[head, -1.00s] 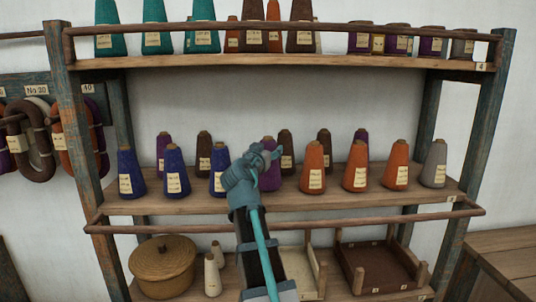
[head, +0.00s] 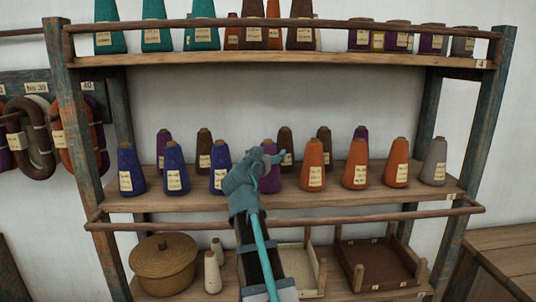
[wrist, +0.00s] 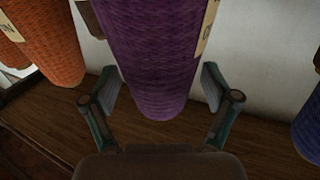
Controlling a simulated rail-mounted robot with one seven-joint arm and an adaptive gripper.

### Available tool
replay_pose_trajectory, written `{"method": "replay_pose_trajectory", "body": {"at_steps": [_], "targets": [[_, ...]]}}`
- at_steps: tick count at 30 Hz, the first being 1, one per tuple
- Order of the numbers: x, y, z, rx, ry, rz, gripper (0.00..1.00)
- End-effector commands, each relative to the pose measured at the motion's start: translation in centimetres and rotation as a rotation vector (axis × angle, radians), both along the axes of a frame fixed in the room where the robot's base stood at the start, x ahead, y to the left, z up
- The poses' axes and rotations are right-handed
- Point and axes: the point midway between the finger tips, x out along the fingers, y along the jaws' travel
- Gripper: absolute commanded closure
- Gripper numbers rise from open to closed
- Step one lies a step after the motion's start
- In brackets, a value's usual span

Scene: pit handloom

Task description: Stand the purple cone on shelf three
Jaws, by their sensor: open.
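A purple cone (head: 269,180) stands upright on the middle shelf (head: 400,197), in the front row between a blue cone (head: 220,168) and an orange cone (head: 315,165). My gripper (head: 262,165) is in front of it and hides part of its left side. In the wrist view the purple cone (wrist: 165,60) fills the upper middle, between the two spread fingers of my gripper (wrist: 160,100). The fingers are open, with a visible gap beside the cone. A small tag (head: 452,197) marks the middle shelf's edge, its number hard to read.
Brown and purple cones stand behind the front row; a grey cone (head: 433,161) stands at its right end. A wooden rail (head: 380,217) runs below the middle shelf's front. The top shelf (head: 300,59), tagged 4, holds several cones. A lidded basket (head: 163,265) sits below.

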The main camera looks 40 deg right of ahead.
Motion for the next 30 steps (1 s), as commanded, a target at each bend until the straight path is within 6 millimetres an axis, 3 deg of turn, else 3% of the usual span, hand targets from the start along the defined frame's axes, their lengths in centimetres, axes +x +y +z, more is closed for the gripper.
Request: {"method": "replay_pose_trajectory", "body": {"at_steps": [6,21,30], "targets": [[-0.2,0.3,0.3,-0.001,-0.001,0.001,0.13],[-5.0,7.9,-0.1,0.0,-0.001,0.002,0.13],[-6.3,10.1,0.2,0.001,-0.001,0.0,0.13]]}}
